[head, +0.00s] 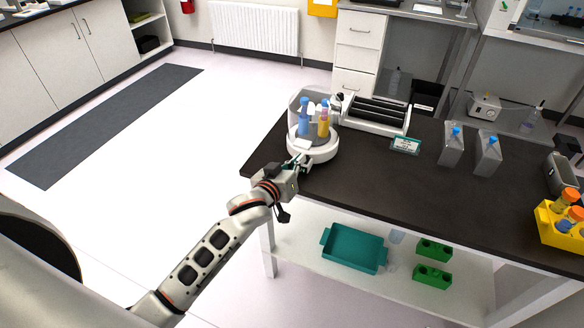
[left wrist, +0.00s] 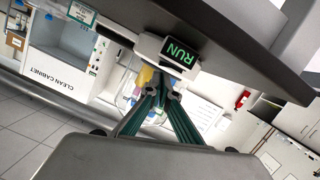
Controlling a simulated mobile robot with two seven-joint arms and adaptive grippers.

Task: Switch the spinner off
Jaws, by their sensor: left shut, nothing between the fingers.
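The spinner (head: 322,152) is a white round device at the near left end of the dark bench. It holds a blue bottle (head: 304,122) and a yellow bottle (head: 323,124) behind a clear guard. In the left wrist view its display (left wrist: 180,52) is lit with green "RUN" text. My left gripper (head: 302,158) is at the spinner's near front side, and its fingers (left wrist: 162,88) are shut and empty, close to the display. I cannot tell whether the fingertips touch the spinner. My right gripper is not in view.
Behind the spinner is a white rack with dark rollers (head: 368,115). A small sign (head: 405,144) and two clear pouches with blue caps (head: 452,148) stand to the right. A yellow rack (head: 560,226) is at far right. A teal tray (head: 353,248) and green racks (head: 433,250) are on the shelf below.

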